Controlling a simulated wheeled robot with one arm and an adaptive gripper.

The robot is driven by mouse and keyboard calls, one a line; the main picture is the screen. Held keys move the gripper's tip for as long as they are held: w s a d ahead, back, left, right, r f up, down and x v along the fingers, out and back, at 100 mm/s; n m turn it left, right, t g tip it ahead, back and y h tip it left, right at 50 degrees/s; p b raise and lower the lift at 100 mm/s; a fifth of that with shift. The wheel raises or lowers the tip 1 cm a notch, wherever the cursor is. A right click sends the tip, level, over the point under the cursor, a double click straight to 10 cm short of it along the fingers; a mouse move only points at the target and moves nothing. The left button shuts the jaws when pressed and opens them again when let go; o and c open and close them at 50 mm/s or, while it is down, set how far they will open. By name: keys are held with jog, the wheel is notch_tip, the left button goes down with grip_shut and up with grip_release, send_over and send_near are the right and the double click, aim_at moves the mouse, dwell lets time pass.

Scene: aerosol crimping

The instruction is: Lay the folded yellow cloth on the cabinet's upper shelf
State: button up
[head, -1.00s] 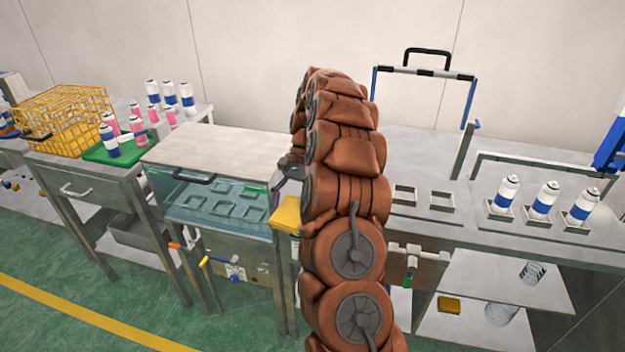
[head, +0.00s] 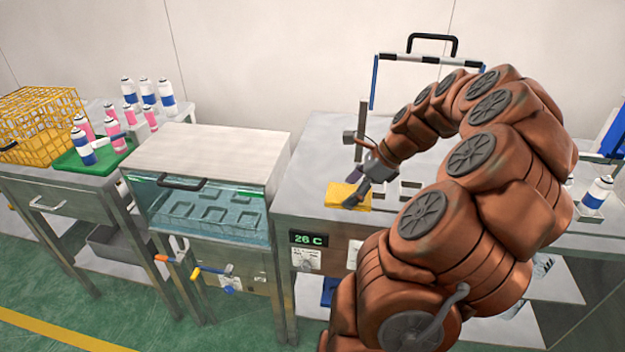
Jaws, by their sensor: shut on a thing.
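The folded yellow cloth (head: 342,194) is at the tip of my gripper (head: 362,194), over the left front part of the steel worktop beside the water bath. My gripper is shut on the cloth and points down and to the left. Its fingers cover part of the cloth's right side. I cannot tell whether the cloth touches the worktop or hangs just above it. I cannot make out the cabinet's upper shelf in this view.
A lidded water bath (head: 210,205) stands left of the worktop (head: 305,200). Further left are a green tray (head: 75,163) with spray cans and a yellow wire basket (head: 35,130). A black-handled frame (head: 432,45) rises behind. My arm hides much of the right side.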

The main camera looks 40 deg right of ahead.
jog(key=p, duration=0.4)
send_over(312, 180)
jog(key=s+d, duration=0.1)
jog(key=s, duration=0.1)
jog(key=shift+d+f, duration=0.15)
jog(key=shift+f, duration=0.55)
jog(key=shift+w+f, duration=0.1)
jog(key=shift+w, duration=0.1)
jog(key=shift+f+p, duration=0.35)
jog(key=shift+f, duration=1.35)
jog(key=shift+f, duration=0.15)
jog(key=o, duration=0.9)
